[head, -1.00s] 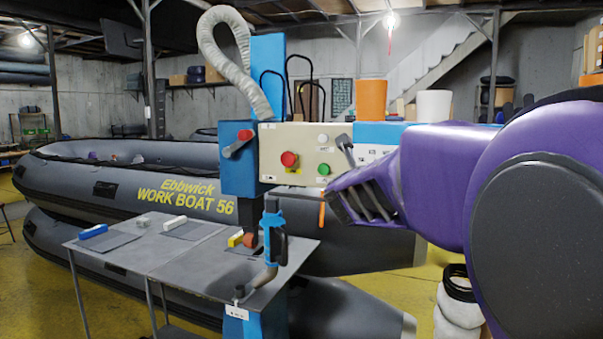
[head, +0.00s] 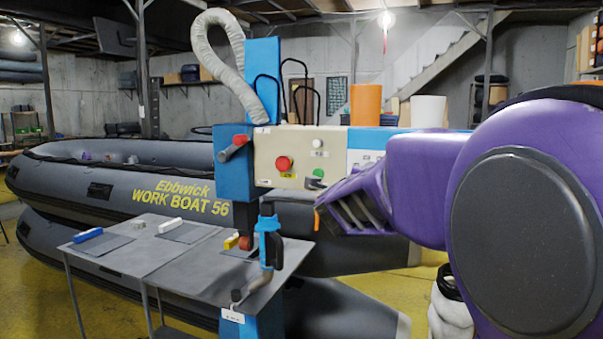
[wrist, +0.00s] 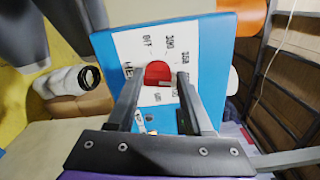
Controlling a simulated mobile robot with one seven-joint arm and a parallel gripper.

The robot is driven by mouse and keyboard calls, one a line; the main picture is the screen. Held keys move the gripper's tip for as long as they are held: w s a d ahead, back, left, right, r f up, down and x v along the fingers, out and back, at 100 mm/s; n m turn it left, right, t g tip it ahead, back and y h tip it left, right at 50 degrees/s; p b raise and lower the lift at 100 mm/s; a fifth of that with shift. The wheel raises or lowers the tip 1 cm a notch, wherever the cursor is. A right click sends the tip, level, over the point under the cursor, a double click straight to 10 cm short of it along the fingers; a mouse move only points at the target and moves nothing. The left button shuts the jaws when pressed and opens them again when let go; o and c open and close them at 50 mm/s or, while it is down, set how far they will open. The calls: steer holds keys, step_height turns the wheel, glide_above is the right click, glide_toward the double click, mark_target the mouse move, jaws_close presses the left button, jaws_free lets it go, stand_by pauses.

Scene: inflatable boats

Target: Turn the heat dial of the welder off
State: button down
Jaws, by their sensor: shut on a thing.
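The welder's heat dial (wrist: 158,73) is a red knob in the wrist view, on a white scale plate (wrist: 130,50) with dark markings on a blue box. The fingers of my gripper (wrist: 159,80) stand on either side of the dial, shut on it. The markings are too small and turned to read surely, so I cannot tell the setting. In the head view the welder (head: 300,155) has a cream panel with a red button and a green button. My purple arm covers the dial and most of my gripper there.
Grey inflatable boats (head: 120,180) lie behind. An orange roll (head: 366,104) and a white roll (head: 428,111) stand atop the welder.

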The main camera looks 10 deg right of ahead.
steer(key=n+p, duration=0.2)
steer(key=n, duration=0.5)
steer(key=n+p, duration=0.3)
steer(key=n, duration=0.5)
steer(key=n+p, duration=0.3)
steer(key=n, duration=0.4)
steer(key=shift+s+d+f, duration=0.1)
steer(key=shift+d+f, duration=0.1)
steer(key=shift+f, duration=0.2)
steer(key=shift+n, duration=0.5)
steer(key=shift+c, duration=1.5)
jaws_free()
steer(key=shift+f, duration=0.1)
